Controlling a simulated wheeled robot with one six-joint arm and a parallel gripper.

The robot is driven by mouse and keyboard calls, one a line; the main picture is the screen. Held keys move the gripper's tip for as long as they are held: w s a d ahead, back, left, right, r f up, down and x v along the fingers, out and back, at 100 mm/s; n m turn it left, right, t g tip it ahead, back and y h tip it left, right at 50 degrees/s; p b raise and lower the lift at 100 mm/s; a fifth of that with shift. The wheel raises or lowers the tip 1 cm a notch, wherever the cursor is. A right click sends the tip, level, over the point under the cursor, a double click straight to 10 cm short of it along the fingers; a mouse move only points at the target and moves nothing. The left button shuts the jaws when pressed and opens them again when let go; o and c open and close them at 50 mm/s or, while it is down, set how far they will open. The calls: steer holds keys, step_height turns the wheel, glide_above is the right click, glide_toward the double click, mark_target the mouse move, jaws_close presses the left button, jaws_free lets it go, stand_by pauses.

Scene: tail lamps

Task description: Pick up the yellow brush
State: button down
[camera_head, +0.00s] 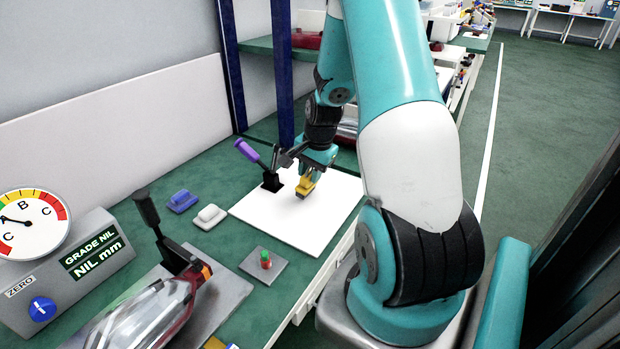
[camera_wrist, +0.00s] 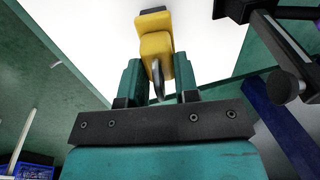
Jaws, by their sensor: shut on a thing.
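The yellow brush (camera_head: 306,188) is at the tip of my gripper (camera_head: 312,172), over the white board (camera_head: 335,213). In the wrist view the yellow brush (camera_wrist: 155,46) has a dark end and sits between the two teal fingers of my gripper (camera_wrist: 158,78). My gripper is shut on it. I cannot tell whether the brush touches the board or is just above it.
A clamp with a purple handle (camera_head: 247,151) stands left of the gripper, close by. A green-and-red button on a grey plate (camera_head: 266,259) is in front. A tail lamp (camera_head: 150,318) sits in a fixture front left.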

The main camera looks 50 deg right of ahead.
step_height(320, 180, up, 18)
steer(key=shift+r+p, duration=0.15)
steer(key=shift+p, duration=0.15)
